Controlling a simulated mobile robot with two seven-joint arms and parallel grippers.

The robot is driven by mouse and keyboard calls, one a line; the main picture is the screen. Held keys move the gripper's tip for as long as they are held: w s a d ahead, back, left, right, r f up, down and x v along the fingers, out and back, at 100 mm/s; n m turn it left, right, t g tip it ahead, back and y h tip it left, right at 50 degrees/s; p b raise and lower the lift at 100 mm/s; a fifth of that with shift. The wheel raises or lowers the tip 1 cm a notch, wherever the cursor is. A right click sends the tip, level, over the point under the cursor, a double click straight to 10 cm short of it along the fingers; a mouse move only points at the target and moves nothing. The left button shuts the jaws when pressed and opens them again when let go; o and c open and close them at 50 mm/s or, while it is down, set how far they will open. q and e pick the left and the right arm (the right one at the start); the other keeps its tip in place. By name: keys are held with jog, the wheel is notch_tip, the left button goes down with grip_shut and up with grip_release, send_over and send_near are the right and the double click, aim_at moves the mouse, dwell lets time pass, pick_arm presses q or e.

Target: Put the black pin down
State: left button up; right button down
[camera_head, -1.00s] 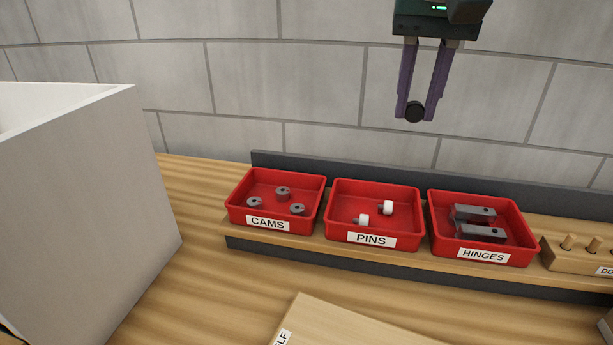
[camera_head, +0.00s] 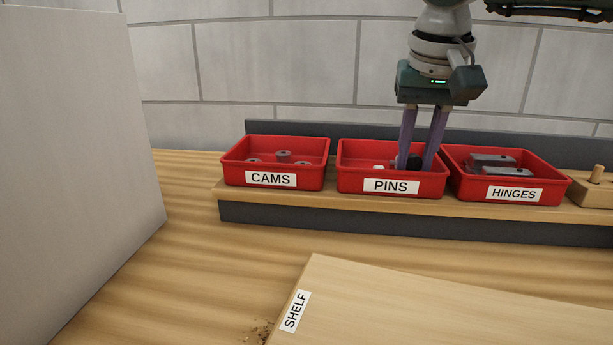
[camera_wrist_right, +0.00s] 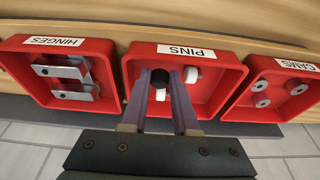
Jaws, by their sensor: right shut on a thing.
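The black pin (camera_head: 414,162) is between the fingertips of my right gripper (camera_head: 416,164), inside the red PINS bin (camera_head: 391,187). The right gripper points down into this bin and is shut on the pin. The right wrist view shows the black pin (camera_wrist_right: 176,76) between the purple fingers, with white pins (camera_wrist_right: 192,75) beside it in the bin. In the head view the bin's front wall hides the floor, so I cannot tell whether the pin touches it. My left gripper is not in view.
The CAMS bin (camera_head: 270,179) with grey cams stands left of the PINS bin, and the HINGES bin (camera_head: 513,195) with hinges stands right. A board labelled SHELF (camera_head: 400,305) lies in front. A large white panel (camera_head: 70,170) stands at the left.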

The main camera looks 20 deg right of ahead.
notch_tip(320, 180, down, 2)
jog(key=shift+a+f+b, duration=0.15)
jog(key=shift+f+b, duration=0.1)
jog(key=shift+b, duration=0.3)
jog(key=shift+r, duration=0.15)
jog(key=c, duration=0.7)
grip_release()
jog(key=p+v, duration=0.1)
jog(key=v, duration=1.1)
jog(key=shift+w+r, duration=0.1)
